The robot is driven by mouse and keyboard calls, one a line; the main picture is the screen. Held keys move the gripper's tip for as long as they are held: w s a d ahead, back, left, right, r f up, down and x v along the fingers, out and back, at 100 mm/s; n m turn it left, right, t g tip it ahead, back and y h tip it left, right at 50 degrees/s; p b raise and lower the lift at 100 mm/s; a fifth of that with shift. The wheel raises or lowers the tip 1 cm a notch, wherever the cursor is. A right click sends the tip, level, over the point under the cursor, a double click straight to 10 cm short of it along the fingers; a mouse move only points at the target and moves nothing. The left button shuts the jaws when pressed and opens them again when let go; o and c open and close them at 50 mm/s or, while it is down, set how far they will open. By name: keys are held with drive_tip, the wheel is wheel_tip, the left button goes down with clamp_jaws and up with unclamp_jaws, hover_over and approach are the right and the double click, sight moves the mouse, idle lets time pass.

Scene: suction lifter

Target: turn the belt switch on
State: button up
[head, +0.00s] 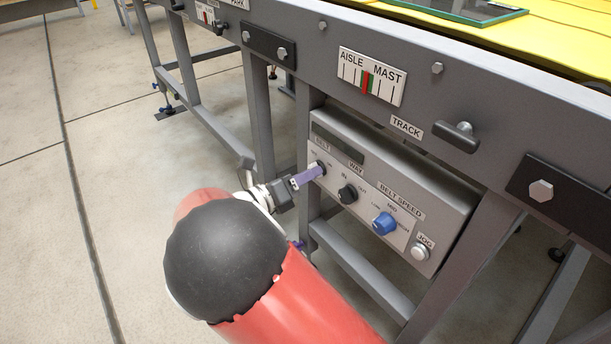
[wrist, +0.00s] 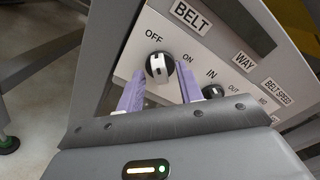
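The belt switch is a round black knob with a white bar (wrist: 158,67), under the BELT label (wrist: 191,15) on the sloped control panel. OFF is printed at its upper left and ON at its right. The white bar runs nearly upright in the wrist view, its upper end nearer OFF. My gripper (wrist: 160,84) has its two purple fingers apart, one on each side of the knob, with visible gaps. In the head view my gripper (head: 313,174) reaches the panel's left end, and its fingers hide most of the knob.
To the right are a black IN/OUT way knob (head: 348,194), a blue belt speed knob (head: 384,223) and a JOG button (head: 419,252). The table rail above carries a TRACK handle (head: 456,136). A grey table leg (head: 258,115) stands left of the panel.

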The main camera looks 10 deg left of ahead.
clamp_jaws()
